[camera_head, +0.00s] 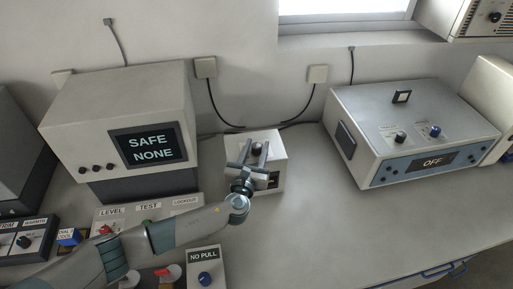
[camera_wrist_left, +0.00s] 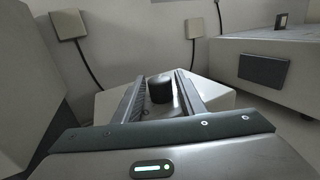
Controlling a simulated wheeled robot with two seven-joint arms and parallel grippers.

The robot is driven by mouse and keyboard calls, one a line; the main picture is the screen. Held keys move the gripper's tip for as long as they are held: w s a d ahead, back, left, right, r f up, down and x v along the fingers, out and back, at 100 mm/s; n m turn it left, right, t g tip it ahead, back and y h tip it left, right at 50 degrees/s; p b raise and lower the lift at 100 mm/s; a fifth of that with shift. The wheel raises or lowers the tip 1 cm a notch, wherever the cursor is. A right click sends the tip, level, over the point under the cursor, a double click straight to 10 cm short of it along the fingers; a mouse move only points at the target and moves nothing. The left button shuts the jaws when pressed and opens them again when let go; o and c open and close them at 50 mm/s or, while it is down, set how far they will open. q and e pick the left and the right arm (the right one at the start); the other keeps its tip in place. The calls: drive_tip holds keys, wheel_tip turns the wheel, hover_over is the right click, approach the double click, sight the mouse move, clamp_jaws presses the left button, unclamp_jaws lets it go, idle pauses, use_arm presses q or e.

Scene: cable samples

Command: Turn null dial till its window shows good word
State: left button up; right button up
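A small white box (camera_head: 274,140) stands at the middle of the counter with a dark round dial (camera_head: 257,148) on top. No name label on it is readable, so I cannot confirm that it is the null dial. A small dark window (camera_head: 273,180) is on its front, partly hidden by my gripper; its word cannot be read. My left gripper (camera_head: 258,154) is over the box, open, with a finger on each side of the dial. In the left wrist view the dial (camera_wrist_left: 160,88) shows between the parted fingers, with gaps on both sides.
A monitor (camera_head: 148,145) reading SAFE NONE stands at left. A large box (camera_head: 428,110) with an OFF display stands at right. A NO PULL box (camera_head: 204,265) and a LEVEL/TEST panel (camera_head: 103,223) are near my left arm. The counter (camera_head: 330,230) is clear at front right.

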use_arm(q)
drive_tip(key=c, duration=0.7)
drive_tip(key=shift+n+y, duration=0.4)
drive_tip(key=shift+y, duration=0.2)
drive_tip(key=n+y, duration=0.1)
drive_tip(key=y, duration=0.1)
drive_tip(key=shift+d+n+t+y, duration=0.15)
drive_tip(key=shift+n+t+y, duration=0.15)
drive_tip(key=shift+n+y, duration=0.1)
drive_tip(key=n+y, duration=0.2)
drive_tip(key=y, duration=0.1)
drive_tip(key=shift+f+y+b, duration=0.15)
drive_tip(key=shift+y+b, duration=0.15)
drive_tip(key=n+g+y+b, duration=0.1)
drive_tip(key=n+y, duration=0.1)
drive_tip(key=y, duration=0.1)
drive_tip(key=shift+n+g+y+b, duration=0.4)
drive_tip(key=shift+n+y+b, duration=0.2)
drive_tip(key=shift+n+y, duration=0.15)
drive_tip(key=shift+r, duration=0.2)
